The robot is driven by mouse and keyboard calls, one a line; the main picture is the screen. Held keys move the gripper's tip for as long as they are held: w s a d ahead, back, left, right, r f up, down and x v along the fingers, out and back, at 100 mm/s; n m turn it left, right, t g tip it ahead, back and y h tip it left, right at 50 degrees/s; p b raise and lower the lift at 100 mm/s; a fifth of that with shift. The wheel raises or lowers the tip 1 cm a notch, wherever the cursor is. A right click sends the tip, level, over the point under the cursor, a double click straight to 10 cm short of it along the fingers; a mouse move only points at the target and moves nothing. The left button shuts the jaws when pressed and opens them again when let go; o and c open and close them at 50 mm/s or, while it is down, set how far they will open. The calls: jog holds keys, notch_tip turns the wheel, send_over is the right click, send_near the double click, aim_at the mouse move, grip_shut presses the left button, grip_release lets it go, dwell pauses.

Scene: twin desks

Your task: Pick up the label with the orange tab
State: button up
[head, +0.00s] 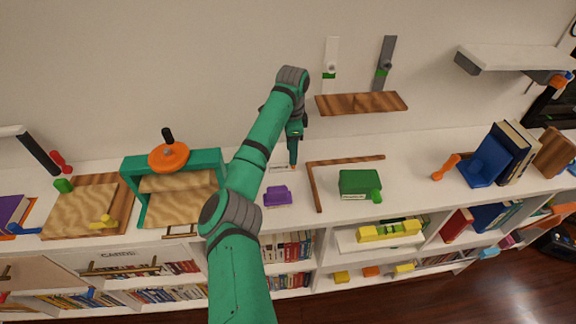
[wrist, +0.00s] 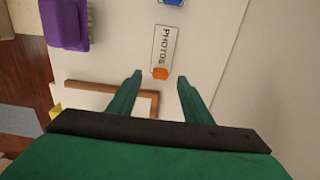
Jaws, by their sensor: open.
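The label with the orange tab (wrist: 164,48) is a white strip reading "PHOTOS", lying flat on the white desk. Its orange tab (wrist: 160,73) points toward my gripper. My gripper (wrist: 158,76) is open, with its two green fingers on either side of the tab's end in the wrist view. I cannot tell the height between fingertips and label. In the head view my gripper (head: 293,164) hangs over the desk beside the wall, and the label (head: 279,168) shows only as a small pale strip to its left.
A purple object (head: 277,196) sits close by, also in the wrist view (wrist: 66,24). A blue piece (wrist: 171,2) lies beyond the label. A brown wooden corner frame (head: 316,187) and a green box (head: 360,184) are to the right. A wooden wall shelf (head: 361,103) is above.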

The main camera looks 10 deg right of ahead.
jog(key=shift+a+f, duration=0.1)
jog(key=shift+f, duration=1.85)
jog(key=shift+w, duration=0.1)
jog(key=c, duration=1)
jog(key=shift+r, duration=0.5)
jog(key=s+a+r, duration=0.2)
jog(key=s+r, duration=1)
jog(key=s, duration=0.2)
jog(key=shift+r, duration=0.3)
jog(key=shift+r, duration=0.35)
